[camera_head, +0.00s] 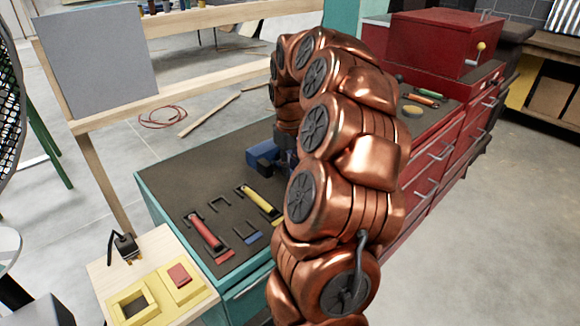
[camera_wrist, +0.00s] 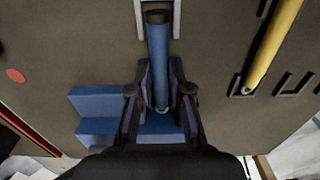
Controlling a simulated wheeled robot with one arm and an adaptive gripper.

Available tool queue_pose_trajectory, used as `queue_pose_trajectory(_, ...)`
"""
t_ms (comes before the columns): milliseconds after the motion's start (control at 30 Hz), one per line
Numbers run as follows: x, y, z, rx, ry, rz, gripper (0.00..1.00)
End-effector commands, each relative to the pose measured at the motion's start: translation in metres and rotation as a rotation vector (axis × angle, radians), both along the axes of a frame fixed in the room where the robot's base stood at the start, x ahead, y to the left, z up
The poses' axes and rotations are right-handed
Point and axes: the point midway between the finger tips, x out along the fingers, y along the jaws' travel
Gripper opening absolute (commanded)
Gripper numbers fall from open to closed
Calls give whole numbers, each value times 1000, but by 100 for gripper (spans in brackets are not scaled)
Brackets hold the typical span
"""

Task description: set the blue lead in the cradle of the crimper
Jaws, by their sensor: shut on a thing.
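The blue lead (camera_wrist: 158,45), a blue rod with a dark end, runs up the middle of the wrist view. My gripper (camera_wrist: 160,84) is shut on it, one finger on each side. In the head view my gripper (camera_head: 284,150) is mostly hidden behind my copper arm, over the dark bench top; the lead is hard to make out there. A stepped blue block (camera_wrist: 100,103) lies below and left of the fingers; in the head view it is beside my gripper (camera_head: 262,156). Which thing is the crimper, and its cradle, I cannot tell for certain.
A red-handled tool (camera_head: 205,232) and a yellow-handled tool (camera_head: 260,201) lie on the bench top (camera_head: 180,195). A wooden board with yellow frames (camera_head: 133,302) and a small black device (camera_head: 123,246) stands at the lower left. Red cabinets (camera_head: 440,150) stand to the right.

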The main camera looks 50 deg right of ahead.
Motion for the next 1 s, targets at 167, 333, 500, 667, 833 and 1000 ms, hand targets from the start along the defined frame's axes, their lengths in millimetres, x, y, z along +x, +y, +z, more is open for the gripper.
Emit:
queue_pose_trajectory(167,0,0,-1,0,0,0,0)
queue_pose_trajectory(333,0,0,-3,0,0,0,0)
queue_pose_trajectory(500,0,0,-5,0,-1,0,0)
queue_pose_trajectory(667,0,0,-7,0,-1,0,0)
queue_pose_trajectory(833,0,0,-9,0,-1,0,0)
queue_pose_trajectory(1000,0,0,-11,0,-1,0,0)
